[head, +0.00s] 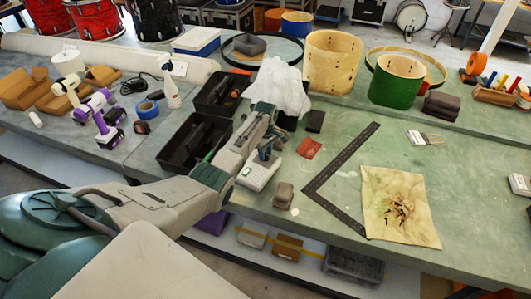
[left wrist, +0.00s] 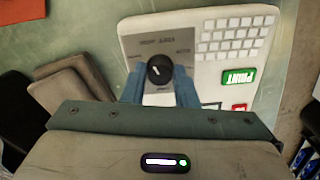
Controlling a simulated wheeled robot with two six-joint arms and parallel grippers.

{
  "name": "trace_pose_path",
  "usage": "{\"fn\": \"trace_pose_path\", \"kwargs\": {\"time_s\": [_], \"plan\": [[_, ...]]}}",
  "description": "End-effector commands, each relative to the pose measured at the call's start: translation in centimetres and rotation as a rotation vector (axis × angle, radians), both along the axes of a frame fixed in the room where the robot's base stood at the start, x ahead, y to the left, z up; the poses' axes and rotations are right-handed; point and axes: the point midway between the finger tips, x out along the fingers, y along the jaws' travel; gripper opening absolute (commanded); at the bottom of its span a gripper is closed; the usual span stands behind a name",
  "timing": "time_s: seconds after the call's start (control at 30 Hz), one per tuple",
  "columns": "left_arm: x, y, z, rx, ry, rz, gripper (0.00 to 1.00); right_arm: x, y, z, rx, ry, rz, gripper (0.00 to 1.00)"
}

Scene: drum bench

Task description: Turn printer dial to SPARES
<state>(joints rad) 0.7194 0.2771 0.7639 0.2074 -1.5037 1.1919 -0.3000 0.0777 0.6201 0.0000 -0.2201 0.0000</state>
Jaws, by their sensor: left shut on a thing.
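The label printer (head: 260,175) is a small white device on the green bench in the head view. In the left wrist view the printer (left wrist: 207,62) shows its keys, a green PRINT button (left wrist: 238,77) and a black round dial (left wrist: 160,71) on a grey panel. The dial's white mark points toward the upper left of the picture. The labels around it are too small to read surely. My left gripper (left wrist: 160,88) is shut on the dial, one blue finger on each side; it also shows in the head view (head: 266,152). My right gripper is out of view.
Grey-brown blocks (left wrist: 72,85) lie beside the printer. Black bins (head: 192,143) stand left of my left arm, and a white cloth (head: 278,88) lies behind it. A black square ruler (head: 338,172) and stained cloth (head: 400,205) lie to the right.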

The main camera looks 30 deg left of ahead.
Motion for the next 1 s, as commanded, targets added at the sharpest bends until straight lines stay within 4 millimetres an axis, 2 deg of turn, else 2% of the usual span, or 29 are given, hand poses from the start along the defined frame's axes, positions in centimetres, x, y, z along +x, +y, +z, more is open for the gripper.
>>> {"fn": "trace_pose_path", "kwargs": {"time_s": [1.0], "plan": [[-0.05,-0.13,-0.10,-0.001,0.003,0.964,0.04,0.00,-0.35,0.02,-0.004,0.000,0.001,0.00]]}}
